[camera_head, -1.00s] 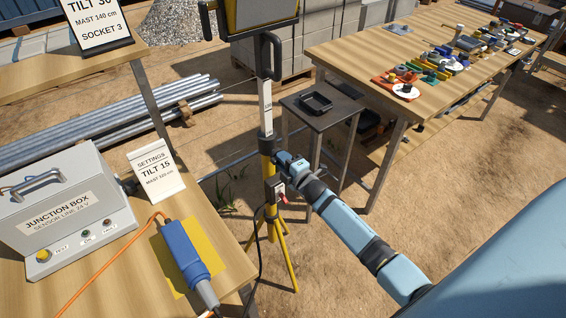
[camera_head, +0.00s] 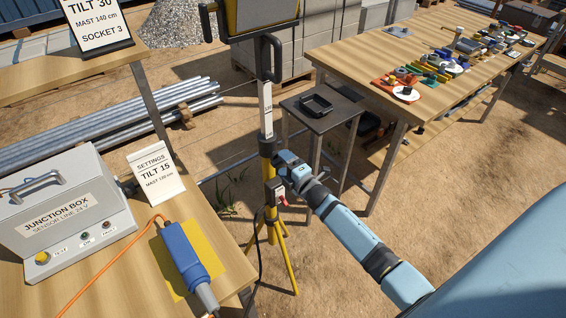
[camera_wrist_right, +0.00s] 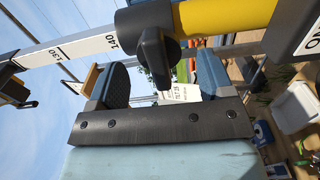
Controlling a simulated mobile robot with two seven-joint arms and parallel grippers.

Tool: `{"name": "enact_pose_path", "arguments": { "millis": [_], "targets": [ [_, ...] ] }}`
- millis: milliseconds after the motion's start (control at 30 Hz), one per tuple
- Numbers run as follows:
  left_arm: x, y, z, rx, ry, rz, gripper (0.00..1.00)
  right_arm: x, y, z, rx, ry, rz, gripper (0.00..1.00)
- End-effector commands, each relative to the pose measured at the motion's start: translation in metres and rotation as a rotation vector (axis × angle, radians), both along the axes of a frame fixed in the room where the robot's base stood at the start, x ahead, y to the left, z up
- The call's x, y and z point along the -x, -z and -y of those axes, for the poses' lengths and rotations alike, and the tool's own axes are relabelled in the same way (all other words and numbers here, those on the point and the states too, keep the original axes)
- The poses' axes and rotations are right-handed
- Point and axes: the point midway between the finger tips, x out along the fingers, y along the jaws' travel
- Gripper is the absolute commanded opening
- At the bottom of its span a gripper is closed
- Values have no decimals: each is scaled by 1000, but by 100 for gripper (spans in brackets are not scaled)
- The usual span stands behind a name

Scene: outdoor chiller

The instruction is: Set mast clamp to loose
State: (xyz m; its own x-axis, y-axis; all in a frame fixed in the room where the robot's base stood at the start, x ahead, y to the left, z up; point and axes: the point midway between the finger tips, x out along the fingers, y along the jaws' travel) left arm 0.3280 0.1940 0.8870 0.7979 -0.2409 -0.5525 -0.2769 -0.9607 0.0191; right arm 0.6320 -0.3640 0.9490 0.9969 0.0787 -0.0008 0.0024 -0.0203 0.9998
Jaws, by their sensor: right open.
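The mast clamp is a black collar (camera_head: 267,147) at the top of the yellow mast tube, around the white scaled mast (camera_head: 265,108). In the right wrist view the mast lies sideways, and the clamp's black knob (camera_wrist_right: 156,52) sticks out of the collar, near the 140 mark. My right gripper (camera_head: 279,163) is just beside the clamp. Its two blue-grey fingers (camera_wrist_right: 160,82) are open, one on each side of the knob. They show no clear contact with it. My left gripper is not in view.
A red-handled switch box (camera_head: 277,191) hangs on the mast below my gripper. A small dark stand with a tray (camera_head: 316,104) is behind it. The junction box (camera_head: 65,215) and a blue connector (camera_head: 187,257) are on the left table. A workbench (camera_head: 345,60) with parts is at right.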

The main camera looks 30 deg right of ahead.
Motion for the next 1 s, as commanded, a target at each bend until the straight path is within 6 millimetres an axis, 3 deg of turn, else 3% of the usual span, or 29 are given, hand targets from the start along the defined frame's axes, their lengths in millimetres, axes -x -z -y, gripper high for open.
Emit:
{"name": "enact_pose_path", "arguments": {
  "millis": [467,1000],
  "targets": [
    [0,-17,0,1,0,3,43,55,-1,4,-1,0,-1,74],
    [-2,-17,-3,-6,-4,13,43,59,-1,5,0,0,0,74]
  ]
}}
